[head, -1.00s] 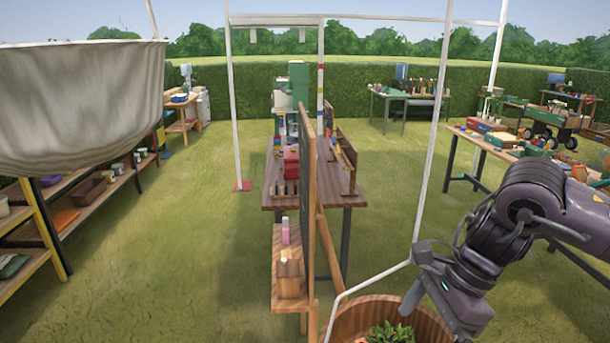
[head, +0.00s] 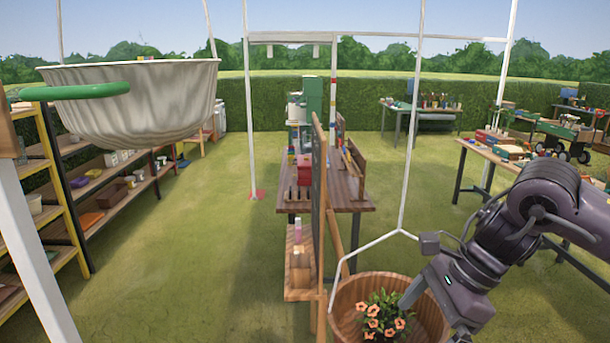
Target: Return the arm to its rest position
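My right arm (head: 545,205) comes in from the right, bent down over a round wooden tub (head: 345,297) at the bottom. Its gripper (head: 435,318) points down at the tub's right side, with its fingers apart and nothing seen between them. The lower tip of one finger is close to the bottom edge. My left arm and gripper are not in view.
A wooden table (head: 345,195) with a dark upright board (head: 319,200) stands in the middle. Shelves (head: 60,215) line the left; another table is at right. Grass (head: 190,240) is open at left-centre.

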